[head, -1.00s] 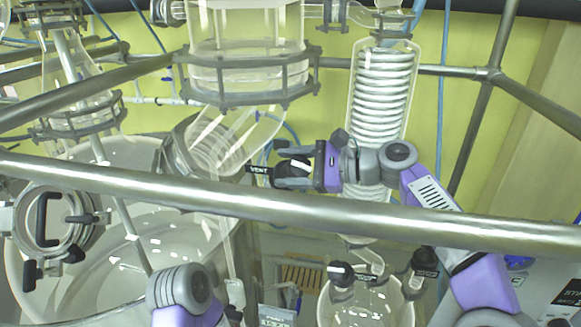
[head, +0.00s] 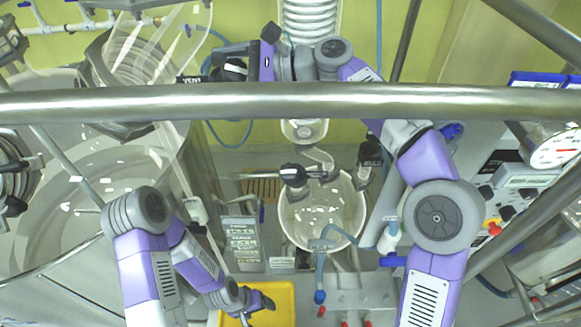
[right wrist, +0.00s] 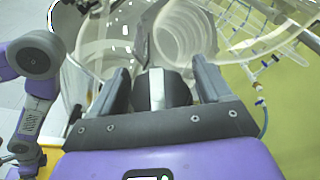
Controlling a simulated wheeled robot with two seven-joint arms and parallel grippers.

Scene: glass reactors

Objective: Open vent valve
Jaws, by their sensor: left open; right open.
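The vent valve has a black knob (head: 234,66) beside a black "VENT" label (head: 190,79), in the upper middle of the head view. My right gripper (head: 222,62) is at this knob, with its fingers apart. In the right wrist view the black knob with a pale stripe (right wrist: 157,90) lies between the two open fingers of my right gripper (right wrist: 162,82). I cannot tell whether either finger touches it. My left gripper (head: 268,300) is low in the head view, over a yellow tray (head: 284,290), open and away from the valve.
A steel rail (head: 450,101) crosses the head view just below the vent valve. Two other black knobs (head: 293,175) (head: 370,156) sit above a round glass vessel (head: 322,222). A large glass reactor (head: 90,190) fills the left. Instruments with a gauge (head: 568,151) stand at the right.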

